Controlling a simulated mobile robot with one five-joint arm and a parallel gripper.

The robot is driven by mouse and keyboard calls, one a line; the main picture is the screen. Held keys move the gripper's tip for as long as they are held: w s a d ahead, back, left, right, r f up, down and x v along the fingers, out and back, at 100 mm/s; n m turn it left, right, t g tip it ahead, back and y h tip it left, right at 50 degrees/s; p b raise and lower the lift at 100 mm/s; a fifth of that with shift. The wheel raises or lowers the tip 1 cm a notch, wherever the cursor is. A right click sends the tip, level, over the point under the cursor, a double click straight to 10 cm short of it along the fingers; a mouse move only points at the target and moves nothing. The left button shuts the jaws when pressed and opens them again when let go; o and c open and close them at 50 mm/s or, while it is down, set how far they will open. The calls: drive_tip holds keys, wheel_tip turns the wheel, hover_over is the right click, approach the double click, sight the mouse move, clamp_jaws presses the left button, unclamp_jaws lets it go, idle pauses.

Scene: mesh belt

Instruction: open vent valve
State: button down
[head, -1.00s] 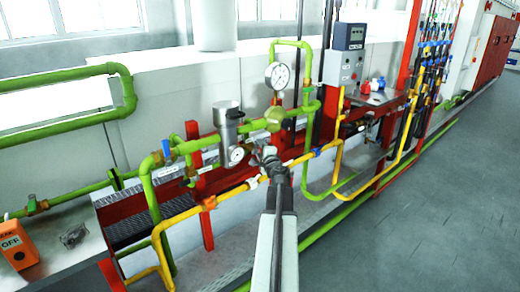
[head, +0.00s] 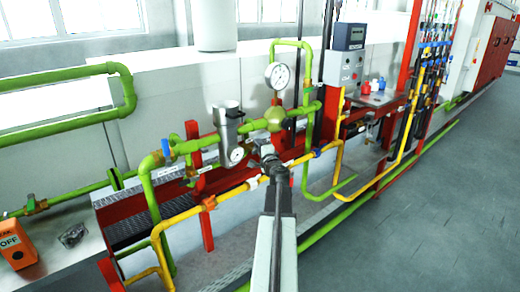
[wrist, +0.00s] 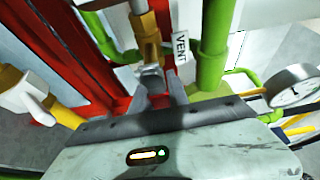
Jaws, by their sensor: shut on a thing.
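The vent valve shows in the wrist view as a brass body (wrist: 147,32) on a pipe, with a small grey handle (wrist: 150,72) at its lower end. A white tag reading "VENT" (wrist: 181,47) hangs to its right. My gripper (wrist: 158,92) has its dark fingers closed around the handle. In the head view my gripper (head: 266,152) is at the green pipework, just below the round green fitting (head: 275,118). It hides most of the valve there.
A dial gauge (head: 277,76) stands above the fitting. A silver cylinder (head: 228,130) with another gauge is close to the left. A yellow pipe (head: 240,187) runs below my gripper. Open grey floor (head: 430,190) lies to the right.

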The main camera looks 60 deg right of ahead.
drive_tip(key=c, duration=1.3)
unclamp_jaws()
drive_tip(key=v, duration=0.8)
